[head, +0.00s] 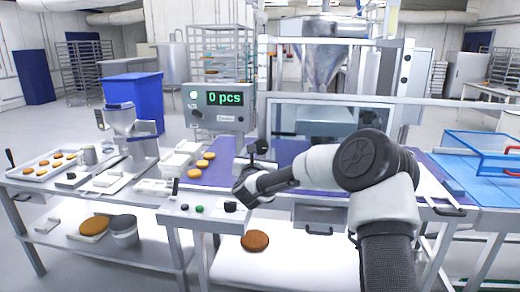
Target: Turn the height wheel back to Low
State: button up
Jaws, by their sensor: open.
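My arm reaches in from the lower right across the front of the machine. My gripper (243,188) is at its end, dark and open, just above the front control panel (186,215). A small black knob (230,206) sits on that panel, just below the gripper. A dark part (260,147) stands up just behind the gripper at the belt's edge. I cannot tell which, if either, is the height wheel, and no Low mark can be read. My wrist and gripper hide part of the area behind them. Contact with the knob cannot be told.
A display box (217,108) reads "0 pcs". A slicer-like grey device (130,135) and a tray (49,167) of rounds stand left. A glazed hopper machine (325,115) is behind my arm. A blue bin (134,95) stands behind.

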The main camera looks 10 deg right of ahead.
aim_at(261, 146)
jog(key=shift+x, duration=1.4)
jog(key=c, duration=1.1)
jog(key=shift+o, duration=0.2)
